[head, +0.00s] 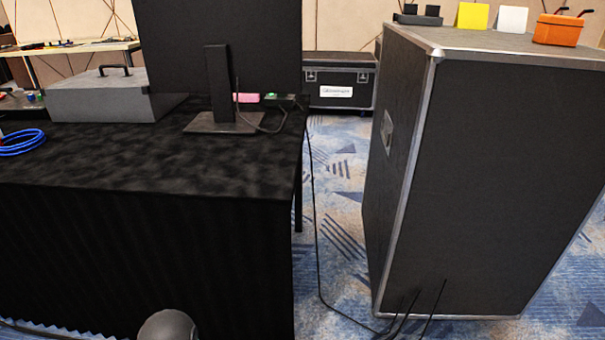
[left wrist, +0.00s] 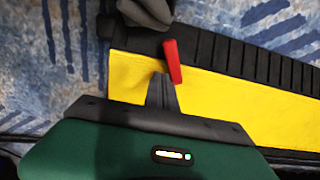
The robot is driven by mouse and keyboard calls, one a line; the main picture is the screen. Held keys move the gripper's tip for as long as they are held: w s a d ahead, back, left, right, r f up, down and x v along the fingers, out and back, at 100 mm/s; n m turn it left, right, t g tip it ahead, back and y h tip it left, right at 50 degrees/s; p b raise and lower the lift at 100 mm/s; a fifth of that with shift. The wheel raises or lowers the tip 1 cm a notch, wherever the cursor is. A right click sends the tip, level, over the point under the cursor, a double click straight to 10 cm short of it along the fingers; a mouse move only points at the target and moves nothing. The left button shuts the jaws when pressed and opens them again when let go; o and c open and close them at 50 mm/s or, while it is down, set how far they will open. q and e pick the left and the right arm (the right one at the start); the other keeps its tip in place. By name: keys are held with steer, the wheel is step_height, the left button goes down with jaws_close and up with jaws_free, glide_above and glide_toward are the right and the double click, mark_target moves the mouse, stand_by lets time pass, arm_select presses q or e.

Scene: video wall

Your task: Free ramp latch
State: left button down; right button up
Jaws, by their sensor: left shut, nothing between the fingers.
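In the left wrist view a cable ramp (left wrist: 230,88) with a yellow top and black ribbed edges lies on the carpet. A short red latch lever (left wrist: 172,62) stands out over the yellow top near its left end. My left gripper (left wrist: 161,78) is shut and empty, its dark fingertips just beside the lower end of the red lever. I cannot tell whether they touch it. The green gripper housing hides the near part of the ramp. The ramp and latch do not show in the head view. My right gripper is in neither view.
In the head view a black-draped table (head: 150,165) holds a monitor (head: 222,60) and a grey case (head: 100,97). A tall black flight case (head: 500,180) stands at the right. Patterned carpet (head: 335,190) lies open between them, with a thin black cable (head: 315,230) running down.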

arm_select(q)
steer(key=shift+a, duration=0.55)
steer(key=shift+s+a+p, duration=0.1)
steer(key=shift+a+p, duration=0.25)
steer(key=shift+a, duration=0.25)
steer(key=shift+s+a, duration=0.25)
steer(key=shift+a, duration=0.25)
